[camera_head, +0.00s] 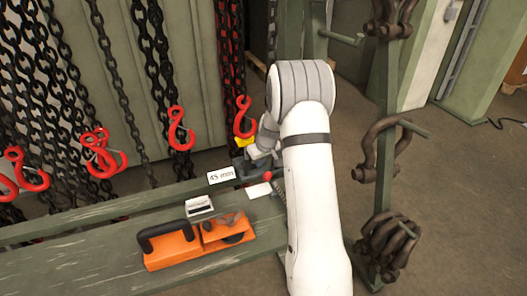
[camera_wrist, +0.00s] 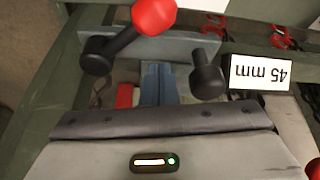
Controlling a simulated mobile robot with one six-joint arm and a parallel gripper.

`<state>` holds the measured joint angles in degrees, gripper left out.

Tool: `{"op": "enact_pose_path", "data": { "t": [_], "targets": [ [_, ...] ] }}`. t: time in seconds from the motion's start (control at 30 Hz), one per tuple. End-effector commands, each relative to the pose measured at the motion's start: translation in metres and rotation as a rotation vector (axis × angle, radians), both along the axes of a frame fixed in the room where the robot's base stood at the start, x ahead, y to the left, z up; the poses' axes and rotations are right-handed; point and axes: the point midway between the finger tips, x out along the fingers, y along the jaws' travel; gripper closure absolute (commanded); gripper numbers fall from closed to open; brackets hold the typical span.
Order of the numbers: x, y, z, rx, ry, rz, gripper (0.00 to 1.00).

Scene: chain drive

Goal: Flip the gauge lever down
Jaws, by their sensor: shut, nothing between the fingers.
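The gauge lever is a short black arm with a red knob (camera_wrist: 155,14). In the wrist view it slants from a black pivot (camera_wrist: 97,55) toward the top of the picture. In the head view the red knob (camera_head: 267,175) shows just left of my arm. My gripper (camera_wrist: 157,78) is shut and empty, with its blue-grey fingers close to the grey gauge plate, between the lever pivot and a black peg (camera_wrist: 207,75). I cannot tell whether the fingers touch anything. In the head view my gripper (camera_head: 260,152) is partly hidden by my arm.
A "45 mm" label (camera_head: 221,176) stands beside the gauge. An orange tool (camera_head: 185,247) with a black handle lies on the green bench (camera_head: 90,270). Chains with red hooks (camera_head: 180,130) hang behind. A post with shackles (camera_head: 385,150) stands at right.

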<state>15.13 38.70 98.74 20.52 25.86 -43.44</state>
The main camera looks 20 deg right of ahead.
Motion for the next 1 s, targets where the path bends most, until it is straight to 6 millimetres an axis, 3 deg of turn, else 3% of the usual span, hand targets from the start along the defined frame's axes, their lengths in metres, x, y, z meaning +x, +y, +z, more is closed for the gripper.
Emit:
{"op": "enact_pose_path", "data": {
  "t": [0.27, 0.57, 0.6, 0.73, 1.0],
  "targets": [
    [-0.024, -0.005, -0.002, -0.001, -0.002, -0.001, 1.0],
    [-0.026, -0.005, -0.003, -0.001, -0.002, -0.001, 1.0],
    [-0.026, -0.02, -0.003, -0.001, -0.002, -0.005, 1.0],
    [-0.027, -0.011, -0.004, -0.001, -0.002, 0.004, 1.0],
    [-0.033, -0.021, -0.004, -0.001, -0.002, 0.03, 1.0]
  ]
}}
